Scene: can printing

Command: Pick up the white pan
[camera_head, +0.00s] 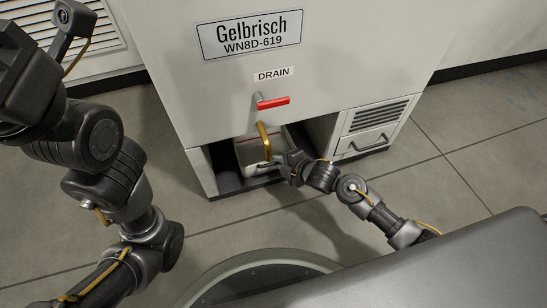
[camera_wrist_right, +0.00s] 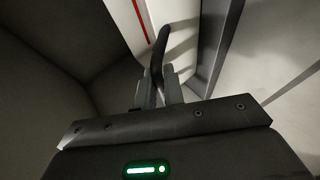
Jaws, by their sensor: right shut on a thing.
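The white pan (camera_head: 245,154) sits in the open bay low in the machine, below the brass drain spout (camera_head: 264,138). In the right wrist view, the pan (camera_wrist_right: 126,18) shows as a pale wall with a red line, and its dark curved handle (camera_wrist_right: 160,50) runs down between my fingers. My right gripper (camera_head: 282,163) is at the pan's front; in its wrist view the gripper (camera_wrist_right: 159,88) is shut on the handle. My left arm rises along the left side of the head view, but its fingertips do not show.
The machine (camera_head: 205,85) has a red drain lever (camera_head: 273,102) above the spout. A vented panel with a handle (camera_head: 372,130) is right of the bay. The tiled floor (camera_head: 460,130) in front and to the right is clear.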

